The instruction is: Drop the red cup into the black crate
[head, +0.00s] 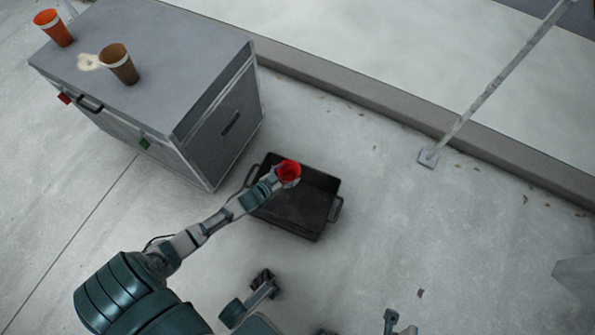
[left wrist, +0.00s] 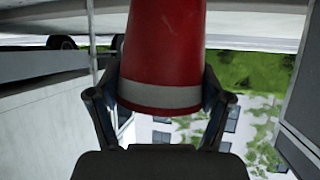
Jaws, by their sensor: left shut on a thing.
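The red cup (head: 289,170) is held in my left gripper (head: 279,177) over the back part of the black crate (head: 295,217). In the left wrist view the red cup (left wrist: 165,50), with a pale band, sits between the two fingers of the left gripper (left wrist: 162,95), which press on its sides. The black crate is an open, shallow box with side handles on the ground. The cup and forearm hide part of its inside and left edge.
A large grey case (head: 165,65) stands left of the crate. An orange cup (head: 55,28) and a brown cup (head: 118,64) are on its top, with a pale spill (head: 88,62) between them. A pole (head: 490,90) and kerb (head: 420,125) are beyond; the ground to the right is mostly clear.

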